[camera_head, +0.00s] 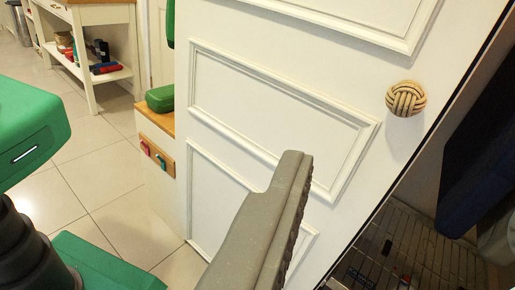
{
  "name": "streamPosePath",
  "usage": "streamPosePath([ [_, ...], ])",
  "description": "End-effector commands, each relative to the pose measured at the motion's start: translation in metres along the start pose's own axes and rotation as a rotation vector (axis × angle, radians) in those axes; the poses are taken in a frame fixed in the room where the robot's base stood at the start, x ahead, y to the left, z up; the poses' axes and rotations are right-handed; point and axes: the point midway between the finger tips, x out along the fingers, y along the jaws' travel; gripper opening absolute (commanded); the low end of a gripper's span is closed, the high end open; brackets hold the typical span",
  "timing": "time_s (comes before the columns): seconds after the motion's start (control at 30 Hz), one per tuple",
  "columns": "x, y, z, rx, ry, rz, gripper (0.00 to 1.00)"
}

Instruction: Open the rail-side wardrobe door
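The white panelled wardrobe door (280,60) fills the middle and upper right. A round woven-rope knob (406,98) sits near its right edge. Past that edge the dark wardrobe inside shows, so the door stands at least partly open. One long grey finger of my gripper (278,215) rises from the bottom centre in front of the door's lower panels. Its tip is left of and below the knob, apart from it. The other finger is not visible, so the opening between them cannot be judged. I cannot tell whether the finger touches the door.
Dark clothes (478,150) hang inside at right above a slatted floor (415,250). A low wood-topped cabinet (155,150) with a green box (160,98) stands left of the door. A white shelf table (100,50) is farther back. Tiled floor (110,200) is clear at left.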

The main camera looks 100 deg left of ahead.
Motion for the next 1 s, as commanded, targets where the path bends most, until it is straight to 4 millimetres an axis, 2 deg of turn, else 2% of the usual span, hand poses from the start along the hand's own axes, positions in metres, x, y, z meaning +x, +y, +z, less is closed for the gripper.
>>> streamPosePath([
  [0.2, 0.001, -0.014, -0.006, 0.0, 0.001, -0.001, 0.63],
  [0.57, 0.002, -0.017, -0.006, -0.001, 0.002, -0.001, 0.63],
  [0.8, 0.001, -0.017, -0.006, -0.001, 0.002, -0.001, 0.0],
  [0.93, 0.007, -0.013, -0.001, 0.0, -0.018, 0.004, 0.0],
  [1.0, 0.018, -0.007, 0.008, 0.0, -0.055, 0.013, 0.0],
])
